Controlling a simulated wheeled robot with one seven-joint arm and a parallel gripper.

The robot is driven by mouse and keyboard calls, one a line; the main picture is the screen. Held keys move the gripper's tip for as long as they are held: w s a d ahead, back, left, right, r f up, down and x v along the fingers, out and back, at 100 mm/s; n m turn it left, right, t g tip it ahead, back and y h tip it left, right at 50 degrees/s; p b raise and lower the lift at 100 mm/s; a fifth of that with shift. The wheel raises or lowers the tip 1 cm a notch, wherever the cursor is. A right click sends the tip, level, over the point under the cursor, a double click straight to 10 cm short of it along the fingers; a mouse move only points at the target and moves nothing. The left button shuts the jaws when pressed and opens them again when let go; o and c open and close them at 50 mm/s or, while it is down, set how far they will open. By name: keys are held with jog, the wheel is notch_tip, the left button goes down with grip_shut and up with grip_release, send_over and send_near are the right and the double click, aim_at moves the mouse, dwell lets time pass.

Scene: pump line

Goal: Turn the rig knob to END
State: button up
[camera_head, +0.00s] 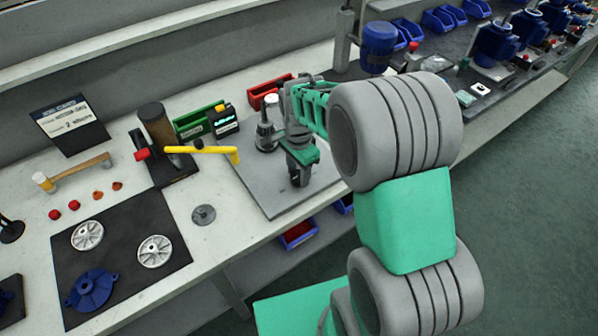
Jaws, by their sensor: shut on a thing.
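The rig is a grey plate (254,172) on the bench with an upright dark fixture with a pale top (266,128) at its back. My gripper (298,178) points down over the right part of this plate, to the right of the fixture. It is shut on a small dark thing at the plate, which looks to be the rig knob. My gripper hides most of the knob, and I cannot read its pointer or an END mark. A small black display (225,121) with lit text stands behind the plate; its text is too small to read.
Green (198,120) and red (267,90) bins stand behind. A black mat (118,262) with pump parts lies at left. A grey disc (203,214) lies between.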

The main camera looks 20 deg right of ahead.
aim_at(298, 175)
jog(key=shift+w+r+m, duration=0.1)
jog(key=shift+m, duration=0.3)
jog(key=o, duration=1.4)
jog(key=shift+c, duration=0.2)
notch_tip(298, 175, up, 8)
jog(key=shift+f+b, duration=0.15)
jog(key=shift+b, duration=0.2)
